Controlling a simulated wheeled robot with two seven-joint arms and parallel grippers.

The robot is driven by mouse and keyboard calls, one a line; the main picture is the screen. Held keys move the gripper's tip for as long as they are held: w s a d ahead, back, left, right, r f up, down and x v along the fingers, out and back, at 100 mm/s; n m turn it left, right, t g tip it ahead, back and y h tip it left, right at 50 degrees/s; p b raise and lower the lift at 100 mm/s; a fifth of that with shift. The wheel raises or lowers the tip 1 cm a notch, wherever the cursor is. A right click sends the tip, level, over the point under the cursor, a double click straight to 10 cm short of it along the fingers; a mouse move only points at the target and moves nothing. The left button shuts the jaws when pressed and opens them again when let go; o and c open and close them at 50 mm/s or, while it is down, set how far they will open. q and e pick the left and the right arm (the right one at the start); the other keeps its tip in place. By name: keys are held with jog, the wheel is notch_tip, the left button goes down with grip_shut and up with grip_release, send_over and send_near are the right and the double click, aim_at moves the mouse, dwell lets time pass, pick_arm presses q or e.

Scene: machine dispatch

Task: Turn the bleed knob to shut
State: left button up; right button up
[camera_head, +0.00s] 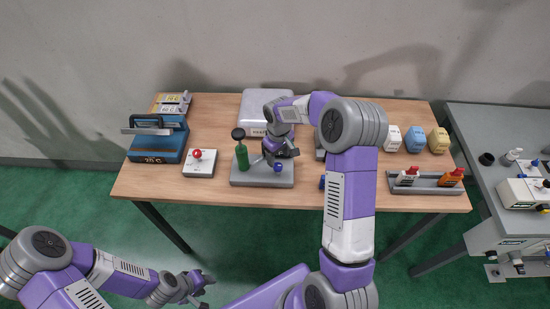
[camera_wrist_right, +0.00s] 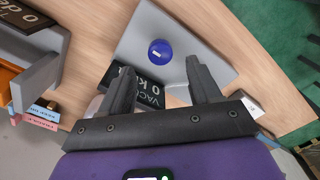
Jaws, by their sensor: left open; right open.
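A round blue knob (camera_head: 278,166) sits on a grey base plate (camera_head: 262,181) at the front middle of the table. I take it to be the bleed knob; in the right wrist view the blue knob (camera_wrist_right: 160,52) carries a small white mark. My right gripper (camera_head: 284,153) is above the plate, close to the knob. In the right wrist view my right gripper (camera_wrist_right: 161,75) is open and empty, with the knob beyond and between its fingertips, apparently not touched. A black "VAC" label (camera_wrist_right: 151,87) is partly hidden by a finger. My left gripper (camera_head: 203,284) is open and empty, below the table's front edge.
A green cylinder with a black top (camera_head: 241,157) stands on the plate's left. A red-button box (camera_head: 199,163) and blue press (camera_head: 158,145) are further left. My right arm hides part of the table.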

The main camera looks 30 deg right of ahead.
aim_at(278, 165)
jog(key=shift+f, duration=2.75)
jog(key=shift+w, duration=0.1)
jog(key=c, duration=1)
jog(key=shift+c, duration=0.2)
